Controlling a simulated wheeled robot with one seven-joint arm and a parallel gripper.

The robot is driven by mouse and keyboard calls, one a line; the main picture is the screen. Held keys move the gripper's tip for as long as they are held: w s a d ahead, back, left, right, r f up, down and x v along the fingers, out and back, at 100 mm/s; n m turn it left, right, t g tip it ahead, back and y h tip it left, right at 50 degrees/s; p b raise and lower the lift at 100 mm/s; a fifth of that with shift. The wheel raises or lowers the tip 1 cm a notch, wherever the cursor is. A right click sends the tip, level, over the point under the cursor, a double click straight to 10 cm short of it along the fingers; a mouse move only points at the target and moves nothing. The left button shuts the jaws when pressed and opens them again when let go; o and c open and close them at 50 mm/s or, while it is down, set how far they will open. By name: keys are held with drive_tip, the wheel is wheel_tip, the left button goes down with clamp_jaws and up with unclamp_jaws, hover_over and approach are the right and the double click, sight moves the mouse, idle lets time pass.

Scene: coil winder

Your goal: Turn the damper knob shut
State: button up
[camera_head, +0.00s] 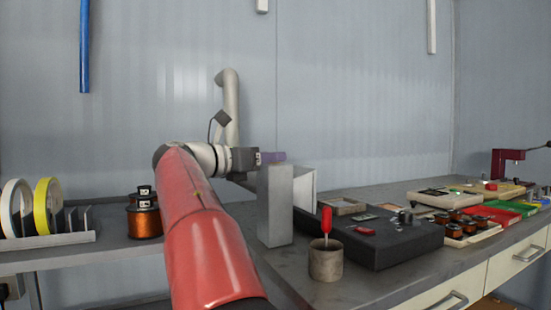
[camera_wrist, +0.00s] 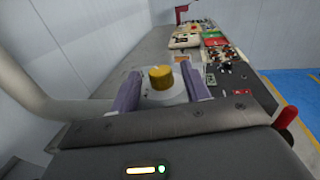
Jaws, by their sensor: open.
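My gripper (camera_wrist: 160,71) is open, with one purple finger on each side of the knob and a visible gap on both sides. How deep the knob lies between the fingers cannot be told. In the head view my gripper (camera_head: 279,157) is level, its purple fingers pointing right just above a tall grey box-like post (camera_head: 275,205). The knob is hidden in the head view.
A grey pipe (camera_head: 230,105) rises behind my arm. A white hood-like panel (camera_head: 304,187) stands behind the post. A metal cup (camera_head: 326,262) with a red-handled tool (camera_head: 326,219) and a black case (camera_head: 375,240) stand to the right. Copper coils (camera_head: 144,218) stand left.

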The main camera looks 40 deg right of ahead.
drive_tip(key=shift+d, duration=1.15)
drive_tip(key=c, duration=1)
drive_tip(key=shift+o, duration=0.2)
